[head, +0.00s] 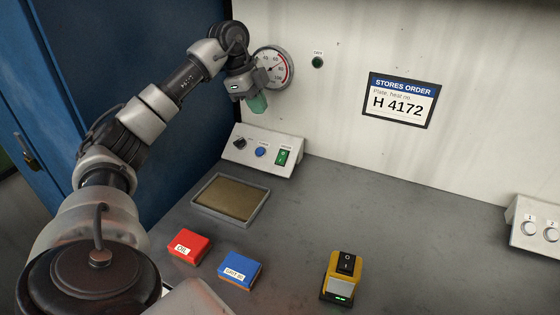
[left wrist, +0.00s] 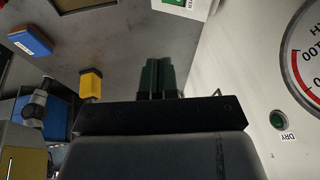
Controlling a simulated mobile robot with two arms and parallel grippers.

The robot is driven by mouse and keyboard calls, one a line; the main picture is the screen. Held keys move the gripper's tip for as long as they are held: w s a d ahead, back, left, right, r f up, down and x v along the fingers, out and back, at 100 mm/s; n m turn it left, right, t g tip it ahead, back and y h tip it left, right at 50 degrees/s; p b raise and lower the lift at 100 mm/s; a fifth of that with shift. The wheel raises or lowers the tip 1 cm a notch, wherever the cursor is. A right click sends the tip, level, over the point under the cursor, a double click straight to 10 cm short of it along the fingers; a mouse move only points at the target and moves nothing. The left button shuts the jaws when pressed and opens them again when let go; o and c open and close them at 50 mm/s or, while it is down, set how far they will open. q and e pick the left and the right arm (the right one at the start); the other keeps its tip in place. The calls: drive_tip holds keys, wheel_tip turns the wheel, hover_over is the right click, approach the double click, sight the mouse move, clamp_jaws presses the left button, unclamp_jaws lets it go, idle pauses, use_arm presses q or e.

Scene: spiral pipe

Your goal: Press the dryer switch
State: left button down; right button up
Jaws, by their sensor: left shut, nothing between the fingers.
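A round green button (head: 317,62) is on the pale back wall, right of the dial gauge, with a small label above it. In the left wrist view this green button (left wrist: 279,120) is at the right, and the label beside it reads "DRY". My left gripper (head: 258,104) is shut and empty, with green fingers pointing down. It is in front of the wall, below the gauge and lower left of the button, not touching it. In the left wrist view its fingers (left wrist: 157,76) are together. My right gripper is in neither view.
A sloped control box (head: 262,151) with a black knob, blue button and green rocker stands below my left gripper. A shallow tray (head: 230,201), red box (head: 189,246), blue box (head: 240,270) and yellow switch box (head: 344,277) are on the bench. A blue cabinet (head: 100,50) stands left.

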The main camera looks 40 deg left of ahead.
use_arm(q)
wheel_tip(320, 180, down, 4)
drive_tip(key=b, duration=0.2)
drive_tip(key=shift+w+r+b, duration=0.15)
drive_tip(key=shift+b, duration=0.15)
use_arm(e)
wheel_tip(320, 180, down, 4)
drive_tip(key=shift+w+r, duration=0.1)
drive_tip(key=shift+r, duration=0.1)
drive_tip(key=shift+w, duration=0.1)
use_arm(q)
approach(281, 162)
wheel_tip(281, 162, down, 3)
drive_tip(key=d, duration=0.2)
drive_tip(key=f, duration=0.1)
drive_tip(key=w+f, duration=0.1)
drive_tip(key=shift+w+a+f, duration=0.15)
drive_tip(key=shift+a+f, duration=0.05)
drive_tip(key=shift+f, duration=0.15)
drive_tip(key=shift+w+a+f, duration=0.1)
drive_tip(key=shift+w+f, duration=0.1)
drive_tip(key=shift+f, duration=0.2)
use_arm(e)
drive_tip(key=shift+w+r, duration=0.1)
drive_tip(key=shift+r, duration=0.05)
